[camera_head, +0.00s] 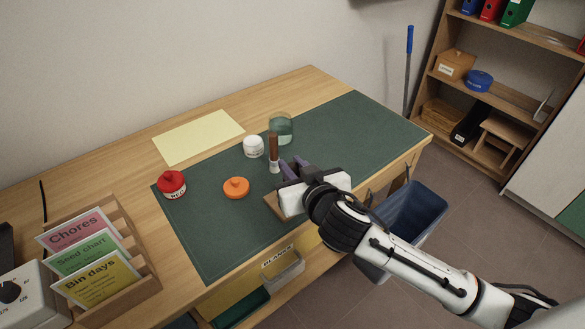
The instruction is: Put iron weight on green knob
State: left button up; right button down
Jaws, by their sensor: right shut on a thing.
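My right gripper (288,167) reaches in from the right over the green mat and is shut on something. Its dark grey-purple fingers and the wrist hide most of what it holds. I cannot make out a clear iron weight. A brown-handled piece with a white lower end (273,147) stands upright just left of the fingertips; I cannot tell whether they touch it. No plainly green knob shows. A green-tinted glass jar (281,126) stands behind. A red knob-like piece (172,184) and an orange one (236,188) are to the left. My left gripper is not in view.
A white jar (253,146) stands near the glass. A wooden piece (274,205) lies partly under my wrist. The mat's right half (365,125) is clear. A yellow sheet (198,137) lies behind, a card rack (137,260) front left. A blue bin (419,211) stands beside the desk.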

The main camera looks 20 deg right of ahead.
jog(key=shift+f, duration=0.15)
jog(key=c, duration=2)
grip_release()
jog(key=shift+f, duration=0.15)
jog(key=o, duration=0.4)
jog(key=shift+r, duration=0.2)
jog(key=v, duration=1.2)
jog(key=s+f+g, duration=0.1)
jog(key=s+f, duration=0.4)
jog(key=f, duration=0.4)
jog(key=s+f+n+g+y, duration=0.1)
jog(key=s+f+g, duration=0.1)
jog(key=s+f, duration=0.3)
jog(key=s+f+g+y, duration=0.1)
jog(key=s+f, duration=0.4)
jog(key=f, duration=0.9)
jog(key=shift+s+n+g, duration=0.15)
jog(key=shift+n+g, duration=0.15)
jog(key=shift+g, duration=0.3)
